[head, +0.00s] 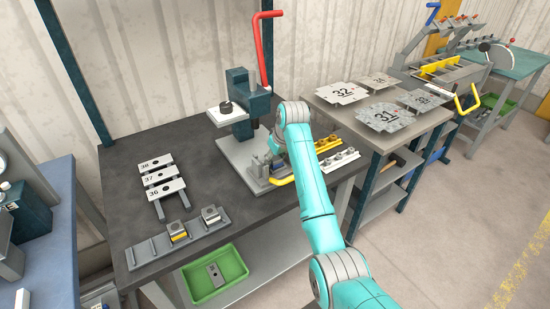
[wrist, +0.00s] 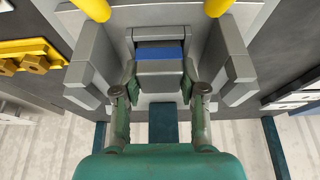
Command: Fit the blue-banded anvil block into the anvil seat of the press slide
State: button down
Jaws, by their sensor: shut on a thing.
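The blue-banded anvil block (wrist: 159,67) is grey with a blue stripe and shows in the wrist view. My gripper (wrist: 160,78) is shut on it, one finger on each side. The block is between two grey cheeks (wrist: 236,68) of the press slide. I cannot tell whether it touches the seat floor. Yellow handle parts (wrist: 220,6) show at the top of the wrist view. In the head view the press slide (head: 262,165) with its yellow handle (head: 283,181) is on the press base. My arm hides the block and fingers there.
The press (head: 240,85) with a red lever (head: 268,50) stands behind. A rack (head: 150,249) at the front left holds a yellow-banded block (head: 178,231) and another block (head: 210,215). Yellow and white fixtures (head: 327,143) lie right of the slide. A green bin (head: 235,262) is below.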

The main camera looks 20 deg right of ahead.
jog(key=c, duration=0.6)
grip_release()
jog(key=v, duration=1.2)
